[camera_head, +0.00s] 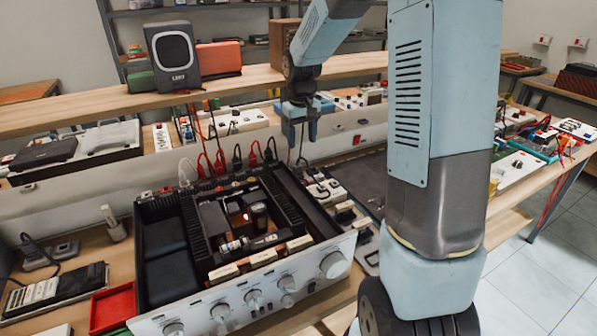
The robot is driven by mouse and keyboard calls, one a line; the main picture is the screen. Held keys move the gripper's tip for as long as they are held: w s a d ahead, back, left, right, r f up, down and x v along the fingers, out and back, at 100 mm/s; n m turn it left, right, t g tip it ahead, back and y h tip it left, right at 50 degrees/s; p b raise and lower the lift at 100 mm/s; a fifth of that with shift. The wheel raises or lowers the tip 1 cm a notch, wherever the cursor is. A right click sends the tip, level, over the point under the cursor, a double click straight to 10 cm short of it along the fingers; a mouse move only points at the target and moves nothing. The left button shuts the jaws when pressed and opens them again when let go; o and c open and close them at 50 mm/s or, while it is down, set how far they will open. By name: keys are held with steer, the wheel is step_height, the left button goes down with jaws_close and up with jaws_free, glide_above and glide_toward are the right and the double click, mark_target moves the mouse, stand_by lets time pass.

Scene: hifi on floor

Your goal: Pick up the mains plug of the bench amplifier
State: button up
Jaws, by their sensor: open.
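The bench amplifier (262,305) stands open-topped on the wooden bench, with a silver front panel and knobs. Several red, white and black plugs with leads stand along its rear edge, among them a black plug (237,157). I cannot tell which, if any, is the mains plug. My gripper (301,138) points down with its blue fingers apart and empty. In the picture it is above the amplifier's rear right corner, near the black leads. Its exact height and distance from them are unclear.
A white power strip (322,188) lies right of the amplifier. A wooden shelf (120,104) behind bears a speaker (173,57) and a red-orange box (219,59). A red tray (113,307) sits left of the amplifier. My arm hides part of the right side.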

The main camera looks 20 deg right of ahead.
glide_above(298, 165)
steer(key=shift+g, duration=0.4)
steer(key=f, duration=0.5)
steer(key=shift+s+a+f, duration=0.1)
steer(key=shift+s+f, duration=0.1)
steer(key=shift+s, duration=0.2)
steer(key=shift+w+f, duration=0.2)
steer(key=shift+f, duration=1.75)
steer(key=shift+w+f, duration=0.2)
steer(key=shift+f, duration=1.75)
steer(key=shift+c, duration=0.2)
steer(key=c, duration=0.9)
steer(key=shift+c, duration=0.2)
